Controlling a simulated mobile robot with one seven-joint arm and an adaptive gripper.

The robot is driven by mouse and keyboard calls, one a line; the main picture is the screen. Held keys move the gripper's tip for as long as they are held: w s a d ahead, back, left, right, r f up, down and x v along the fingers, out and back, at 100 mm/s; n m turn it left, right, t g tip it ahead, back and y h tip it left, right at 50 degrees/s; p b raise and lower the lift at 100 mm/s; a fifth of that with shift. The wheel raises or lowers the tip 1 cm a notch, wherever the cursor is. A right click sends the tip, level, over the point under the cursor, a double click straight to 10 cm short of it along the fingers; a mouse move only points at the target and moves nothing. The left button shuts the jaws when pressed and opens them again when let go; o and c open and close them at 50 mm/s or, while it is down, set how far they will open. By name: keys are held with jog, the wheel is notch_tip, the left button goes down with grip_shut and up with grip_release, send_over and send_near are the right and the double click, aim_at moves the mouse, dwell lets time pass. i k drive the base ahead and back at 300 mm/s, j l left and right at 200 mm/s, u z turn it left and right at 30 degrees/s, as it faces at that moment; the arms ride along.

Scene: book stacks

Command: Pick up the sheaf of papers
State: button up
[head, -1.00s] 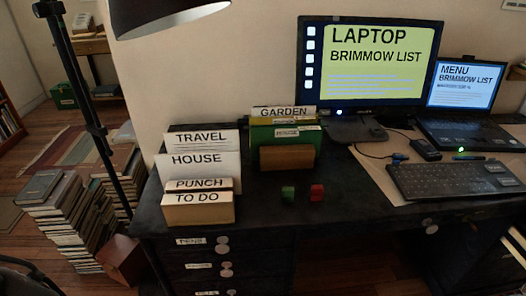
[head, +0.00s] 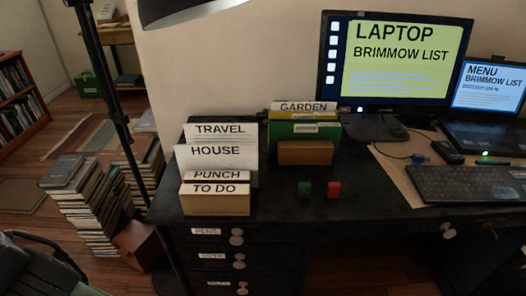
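White paper sheets with the labels TRAVEL (head: 221,130), HOUSE (head: 216,156) and PUNCH (head: 216,175) stand upright, one behind another, in a light wooden holder (head: 215,197) marked TO DO. The holder is at the left end of the black desk. A second group stands behind and to the right, with a GARDEN sheet (head: 303,107) and a green folder (head: 290,130) behind a brown wooden block-like front (head: 305,153). I cannot tell which of these is the sheaf of papers. My gripper is not in view.
Book stacks (head: 95,205) and a dark pole (head: 108,85) stand left. A lampshade (head: 195,10) hangs above.

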aim_at(190, 157)
jog(key=i+j+z, duration=0.2)
jog(key=j, duration=0.25)
jog(key=j+z, duration=0.2)
jog(key=j, duration=0.3)
jog(key=i+j+z, duration=0.1)
jog(key=j, duration=0.25)
jog(key=i+j+z, duration=0.1)
jog(key=j, duration=0.25)
jog(key=i, duration=0.05)
